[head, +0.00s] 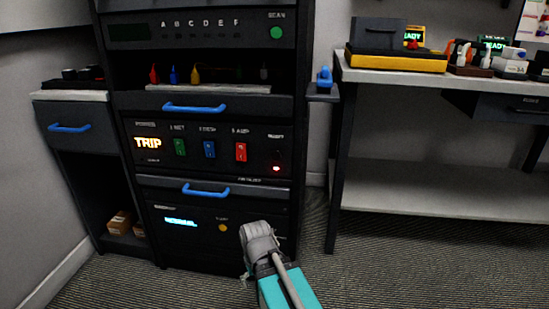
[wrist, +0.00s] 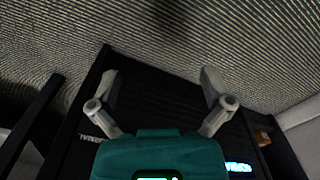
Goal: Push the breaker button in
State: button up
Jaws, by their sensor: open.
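The breaker panel (head: 210,137) is a dark drawer-like front in the cabinet, with an orange "TRIP" display (head: 148,143) at its left. Green (head: 179,147), blue (head: 209,149) and red (head: 241,152) rocker switches stand in a row. At the right end a dark round button (head: 277,155) sits above a small lit red light (head: 276,169); how far it sticks out is too small to tell. My gripper (wrist: 158,85) is open and empty in the wrist view, fingers spread over the dark cabinet and carpet. In the head view my wrist is low, below and in front of the panel; the fingers are unclear.
Blue handles (head: 206,190) project from the cabinet below and above the panel. A workbench (head: 430,77) with several devices stands right, a side cabinet (head: 68,130) left. Carpet (head: 380,255) is clear at right.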

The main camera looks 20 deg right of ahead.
jog(key=shift+r, duration=0.2)
jog(key=c, duration=0.4)
jog(key=shift+r+p, duration=0.3)
jog(key=shift+p, duration=0.25)
jog(key=shift+c, duration=1.3)
notch_tip(320, 180, up, 4)
jog(key=p, duration=0.3)
jog(key=shift+f, duration=0.2)
grip_shut()
notch_tip(320, 180, up, 17)
jog(key=p, duration=1.8)
jog(key=shift+r, duration=0.2)
